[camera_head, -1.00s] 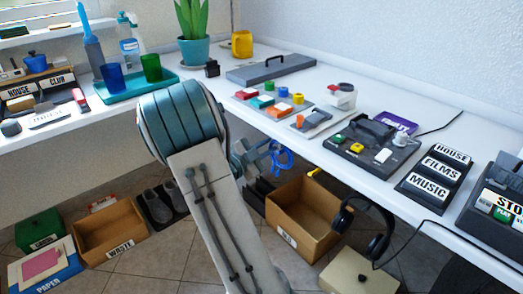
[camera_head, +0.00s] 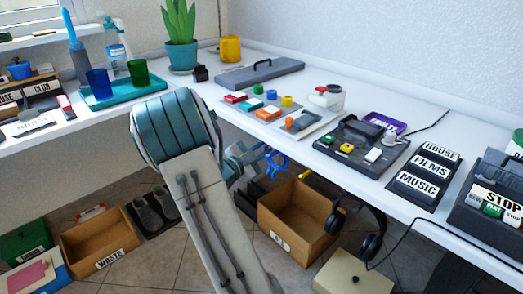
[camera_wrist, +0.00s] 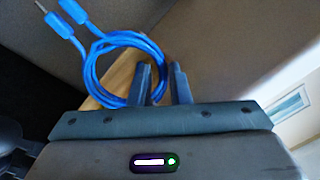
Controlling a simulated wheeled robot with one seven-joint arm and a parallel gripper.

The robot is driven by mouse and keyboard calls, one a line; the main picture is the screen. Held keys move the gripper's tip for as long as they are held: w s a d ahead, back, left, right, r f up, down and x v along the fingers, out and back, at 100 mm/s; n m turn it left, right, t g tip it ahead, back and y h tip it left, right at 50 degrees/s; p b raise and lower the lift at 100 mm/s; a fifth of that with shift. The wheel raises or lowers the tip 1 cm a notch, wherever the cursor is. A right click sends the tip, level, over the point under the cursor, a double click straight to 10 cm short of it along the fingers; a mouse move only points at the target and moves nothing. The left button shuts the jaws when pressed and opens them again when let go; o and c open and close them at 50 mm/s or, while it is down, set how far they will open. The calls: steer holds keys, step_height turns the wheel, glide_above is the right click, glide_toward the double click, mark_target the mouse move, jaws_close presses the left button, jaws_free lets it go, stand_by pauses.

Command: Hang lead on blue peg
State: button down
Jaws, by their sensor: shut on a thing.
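A blue lead (camera_head: 277,164) hangs in a coil below the desk's front edge, mostly beyond my arm. In the wrist view the coiled lead (camera_wrist: 98,72) sits at the left of my gripper (camera_wrist: 160,72), with its two plugs pointing to the upper left. My gripper, which also shows partly in the head view (camera_head: 262,158), is shut on the coil's side. A yellow peg-like piece (camera_head: 305,175) sticks out under the desk edge, right of the lead. I cannot make out a blue peg in either view.
Black headphones (camera_head: 358,228) hang under the desk edge at the right. The white desk (camera_head: 345,108) carries trays, blocks and label stands.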

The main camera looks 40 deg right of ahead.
steer(key=c, duration=1.3)
jaws_free()
steer(key=a+p, duration=0.1)
steer(key=a, duration=0.3)
steer(key=s+a+p, duration=0.1)
steer(key=a, duration=0.4)
steer(key=a+p, duration=0.1)
steer(key=a, duration=0.4)
steer(key=shift+s+f+p, duration=0.2)
steer(key=shift+s+p, duration=0.1)
